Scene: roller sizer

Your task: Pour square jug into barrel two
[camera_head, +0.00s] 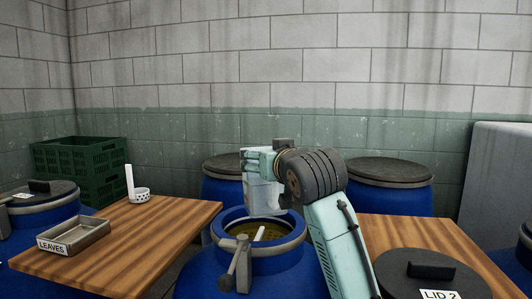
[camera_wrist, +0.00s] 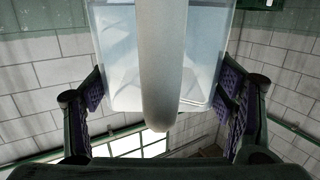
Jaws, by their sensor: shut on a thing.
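The square jug (camera_head: 262,194) is pale and translucent. It is in the air above the back rim of the open blue barrel (camera_head: 258,214), and part of it is behind my gripper (camera_head: 262,160). In the wrist view, the jug (camera_wrist: 118,60) fills the top middle, with its thick pale handle running down the centre. My gripper's purple-padded fingers (camera_wrist: 160,95) are on both sides of it, shut on it. The barrel holds a murky yellow-green content with a pale stick in it. No number shows on the barrel. I cannot tell whether anything flows from the jug.
A lid marked LID 2 (camera_head: 432,275) lies at the lower right by a wooden table (camera_head: 410,235). Closed barrels (camera_head: 390,172) stand behind. Green crates (camera_head: 80,165) are at the left.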

